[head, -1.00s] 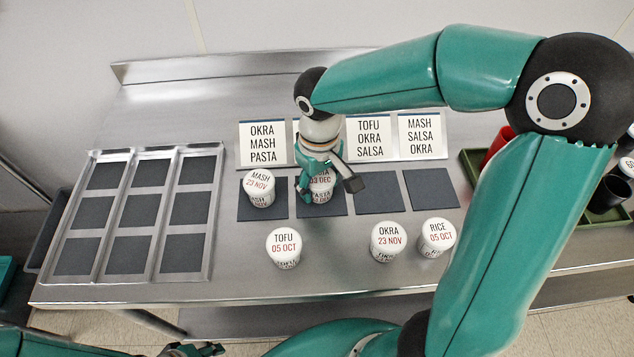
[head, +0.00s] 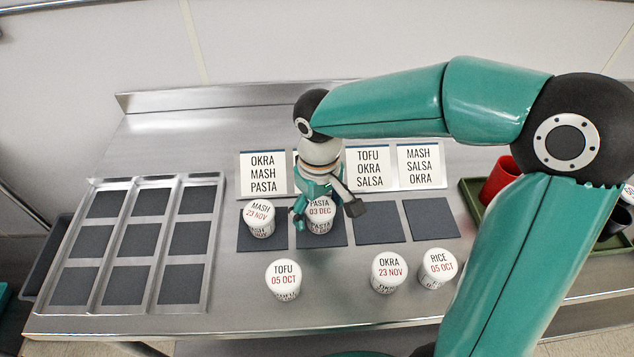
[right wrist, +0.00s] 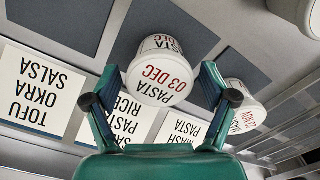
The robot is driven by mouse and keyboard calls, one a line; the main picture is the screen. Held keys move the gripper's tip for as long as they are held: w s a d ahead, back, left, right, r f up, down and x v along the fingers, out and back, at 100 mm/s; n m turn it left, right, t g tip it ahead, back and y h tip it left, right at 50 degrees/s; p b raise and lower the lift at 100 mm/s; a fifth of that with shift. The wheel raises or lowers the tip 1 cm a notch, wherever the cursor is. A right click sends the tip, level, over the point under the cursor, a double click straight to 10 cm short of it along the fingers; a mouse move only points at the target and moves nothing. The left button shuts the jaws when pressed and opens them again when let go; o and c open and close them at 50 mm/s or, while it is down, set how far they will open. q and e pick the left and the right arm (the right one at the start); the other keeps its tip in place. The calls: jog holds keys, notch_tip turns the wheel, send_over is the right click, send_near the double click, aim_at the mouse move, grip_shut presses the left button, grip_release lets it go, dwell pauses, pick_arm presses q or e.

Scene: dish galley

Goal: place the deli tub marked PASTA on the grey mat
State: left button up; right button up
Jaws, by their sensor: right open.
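The deli tub marked PASTA (head: 319,212), dated 03 DEC, stands upright on the second dark grey mat from the left (head: 340,237), in front of a card. My right gripper (head: 328,208) is open above and around the tub, with a finger on either side. In the right wrist view the tub's lid (right wrist: 158,78) shows between the spread fingers, with gaps on both sides. The card behind, largely hidden by the gripper in the head view, reads PASTA and RICE in the wrist view (right wrist: 113,122). My left gripper is out of view.
The MASH tub (head: 259,217) stands close on the left mat. TOFU (head: 283,281), OKRA (head: 389,271) and RICE (head: 438,268) tubs stand in front. Two mats on the right (head: 378,222) are bare. A compartmented steel tray (head: 220,228) is at left; a red cup (head: 499,181) at right.

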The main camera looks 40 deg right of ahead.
aim_at(319, 206)
notch_tip(319, 206, up, 10)
jog(key=shift+r+p, duration=0.1)
jog(key=shift+p, duration=0.2)
dwell(0.4)
